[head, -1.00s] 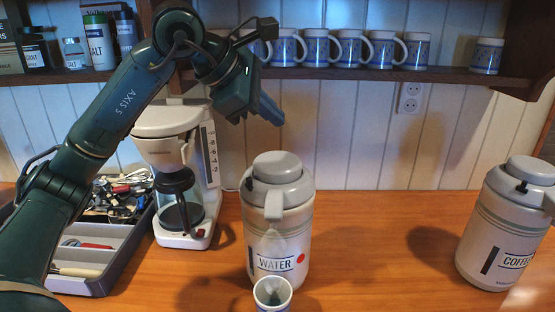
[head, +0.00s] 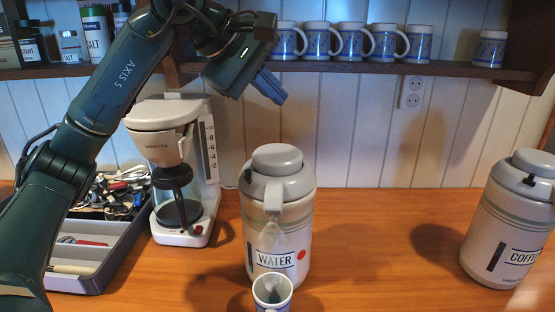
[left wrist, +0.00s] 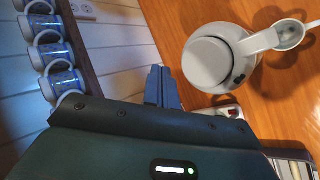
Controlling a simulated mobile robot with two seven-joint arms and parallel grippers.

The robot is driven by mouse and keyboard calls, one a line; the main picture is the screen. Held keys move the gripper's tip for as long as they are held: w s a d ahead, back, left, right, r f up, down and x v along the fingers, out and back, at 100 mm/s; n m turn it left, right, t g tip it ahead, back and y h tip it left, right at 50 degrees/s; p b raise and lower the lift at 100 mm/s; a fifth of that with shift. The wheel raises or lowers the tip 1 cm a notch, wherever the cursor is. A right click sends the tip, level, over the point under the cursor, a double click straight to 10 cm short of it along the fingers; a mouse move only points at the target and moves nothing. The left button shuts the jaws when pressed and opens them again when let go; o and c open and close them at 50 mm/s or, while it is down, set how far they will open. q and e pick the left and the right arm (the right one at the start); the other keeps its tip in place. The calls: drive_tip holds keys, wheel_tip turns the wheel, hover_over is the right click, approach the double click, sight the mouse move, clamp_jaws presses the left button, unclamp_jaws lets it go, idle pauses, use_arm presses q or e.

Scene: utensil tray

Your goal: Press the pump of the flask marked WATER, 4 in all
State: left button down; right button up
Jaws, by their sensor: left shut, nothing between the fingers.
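The WATER flask (head: 279,222) stands upright on the counter, with its grey pump top (head: 277,158) raised and its spout facing the front. A white and blue cup (head: 272,292) stands in front of it, below the spout. My left gripper (head: 270,88) is shut and empty, in the air above the flask's pump and apart from it. In the left wrist view the shut fingers (left wrist: 161,88) are left of the flask's top (left wrist: 207,62), and the cup (left wrist: 290,34) shows beyond the spout. My right gripper is not in view.
The COFFEE flask (head: 510,222) stands at the right. A coffee maker (head: 165,150) and a grey utensil tray (head: 118,255) are at the left. A shelf (head: 350,68) with several mugs runs along the wall behind my gripper.

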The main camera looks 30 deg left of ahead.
sight(272, 154)
use_arm(q)
drive_tip(key=m, duration=0.3)
drive_tip(key=r+m+b, duration=0.1)
drive_tip(key=m, duration=0.1)
drive_tip(key=r+m+b, duration=0.1)
drive_tip(key=m, duration=0.2)
drive_tip(key=shift+s+m, duration=0.25)
drive_tip(key=shift+m, duration=0.05)
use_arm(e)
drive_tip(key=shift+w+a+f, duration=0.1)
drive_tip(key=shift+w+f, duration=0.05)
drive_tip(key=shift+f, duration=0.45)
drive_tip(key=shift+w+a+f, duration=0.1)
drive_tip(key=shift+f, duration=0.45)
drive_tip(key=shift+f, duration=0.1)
